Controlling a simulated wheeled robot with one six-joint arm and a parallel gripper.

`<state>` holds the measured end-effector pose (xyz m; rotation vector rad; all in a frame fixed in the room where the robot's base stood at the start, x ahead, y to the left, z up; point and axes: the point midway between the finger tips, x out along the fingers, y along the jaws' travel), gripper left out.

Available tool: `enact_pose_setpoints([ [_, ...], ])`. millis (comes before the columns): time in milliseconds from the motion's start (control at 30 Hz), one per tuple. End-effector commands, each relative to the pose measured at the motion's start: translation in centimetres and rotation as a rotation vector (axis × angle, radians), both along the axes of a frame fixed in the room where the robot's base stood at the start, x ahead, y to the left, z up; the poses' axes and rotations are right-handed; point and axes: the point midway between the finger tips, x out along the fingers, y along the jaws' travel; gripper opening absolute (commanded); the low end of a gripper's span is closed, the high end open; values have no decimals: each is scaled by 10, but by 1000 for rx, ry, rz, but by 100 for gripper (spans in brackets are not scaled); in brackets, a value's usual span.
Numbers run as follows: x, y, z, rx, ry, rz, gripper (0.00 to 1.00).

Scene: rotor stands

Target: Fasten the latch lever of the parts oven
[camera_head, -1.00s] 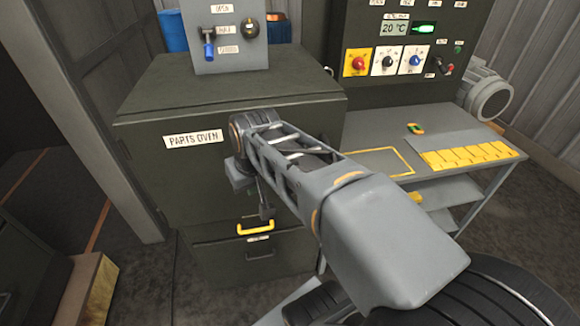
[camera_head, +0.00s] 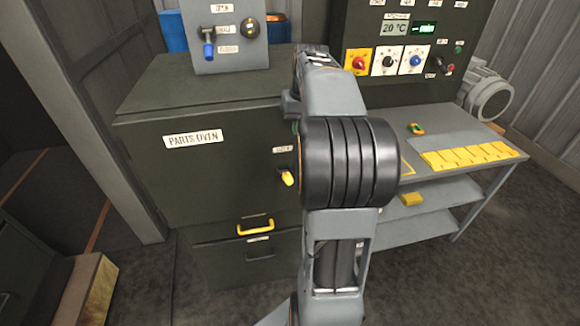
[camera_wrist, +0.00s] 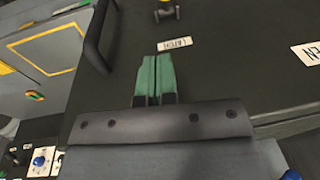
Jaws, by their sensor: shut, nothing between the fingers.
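The parts oven (camera_head: 215,170) is a dark green cabinet with a white name label on its front. Its yellow-tipped latch lever (camera_head: 287,177) sits at the right of the door, hanging down with a slight tilt, below a small white label. The wrist view shows the latch (camera_wrist: 164,12) at the top edge, partly cut off, beyond the LATCH label (camera_wrist: 174,44). My gripper (camera_wrist: 153,78) has green fingers, shut together and empty, over the door front short of the label. In the head view my arm hides most of the gripper.
A dark bar handle (camera_wrist: 95,38) stands out from the door beside my fingers in the wrist view. A yellow drawer handle (camera_head: 255,227) is below the door. A workbench (camera_head: 470,178) with yellow pieces is at the right. A control box (camera_head: 222,50) stands on the oven.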

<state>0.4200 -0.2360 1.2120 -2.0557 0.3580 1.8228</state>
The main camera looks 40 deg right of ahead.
Motion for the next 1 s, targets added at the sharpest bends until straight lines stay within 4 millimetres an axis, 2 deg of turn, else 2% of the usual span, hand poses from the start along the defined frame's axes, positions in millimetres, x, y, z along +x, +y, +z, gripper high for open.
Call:
enact_pose_setpoints([
  [167,2,1,-12,2,2,0,0],
  [700,11,9,-104,2,2,0,0],
  [1000,4,23,-128,0,1,1,0],
])
